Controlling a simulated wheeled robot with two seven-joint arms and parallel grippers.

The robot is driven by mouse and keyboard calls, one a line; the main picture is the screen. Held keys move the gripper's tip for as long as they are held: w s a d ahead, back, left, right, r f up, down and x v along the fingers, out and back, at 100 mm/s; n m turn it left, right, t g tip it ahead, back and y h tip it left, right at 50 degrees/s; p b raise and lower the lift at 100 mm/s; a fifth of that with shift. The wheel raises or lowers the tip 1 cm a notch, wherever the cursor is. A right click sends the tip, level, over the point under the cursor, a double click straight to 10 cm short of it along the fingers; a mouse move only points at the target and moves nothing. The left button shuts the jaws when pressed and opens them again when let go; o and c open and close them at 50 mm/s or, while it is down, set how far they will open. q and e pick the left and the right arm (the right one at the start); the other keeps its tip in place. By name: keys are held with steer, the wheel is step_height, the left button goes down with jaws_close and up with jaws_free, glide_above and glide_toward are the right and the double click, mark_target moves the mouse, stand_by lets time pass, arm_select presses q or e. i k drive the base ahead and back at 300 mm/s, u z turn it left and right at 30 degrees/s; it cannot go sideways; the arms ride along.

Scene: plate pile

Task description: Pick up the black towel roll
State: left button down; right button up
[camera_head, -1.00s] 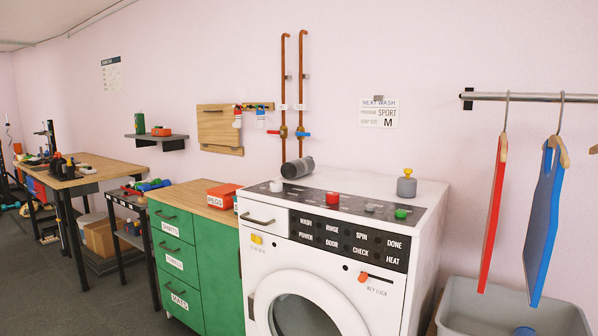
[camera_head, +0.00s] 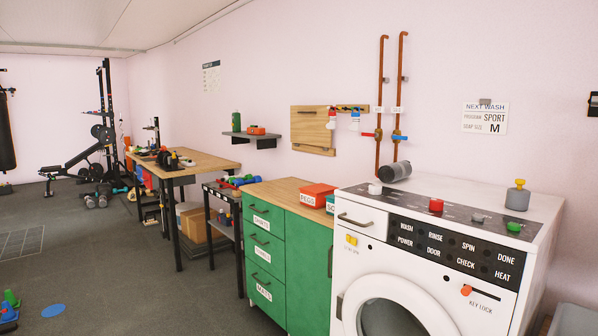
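I cannot make out with certainty which thing is the black towel roll. A dark grey cylinder with a lighter end (camera_head: 396,171) lies on its side at the back left of the washing machine's top (camera_head: 455,197); I cannot tell whether it is a towel roll. Small dark items (camera_head: 170,158) stand on the wooden workbench (camera_head: 205,161) farther left, too small to identify. Neither of my grippers shows in the head view.
A green drawer cabinet (camera_head: 268,262) stands left of the washing machine, with a red pegs box (camera_head: 317,194) on top. A small black rack (camera_head: 226,228) stands between cabinet and workbench. Gym equipment (camera_head: 85,150) is at the far left. The grey floor (camera_head: 120,270) at left is largely open.

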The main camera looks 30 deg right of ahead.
mark_target(387, 174)
steer(key=u, duration=0.25)
steer(key=i, duration=3.5)
steer(key=z, duration=3.2)
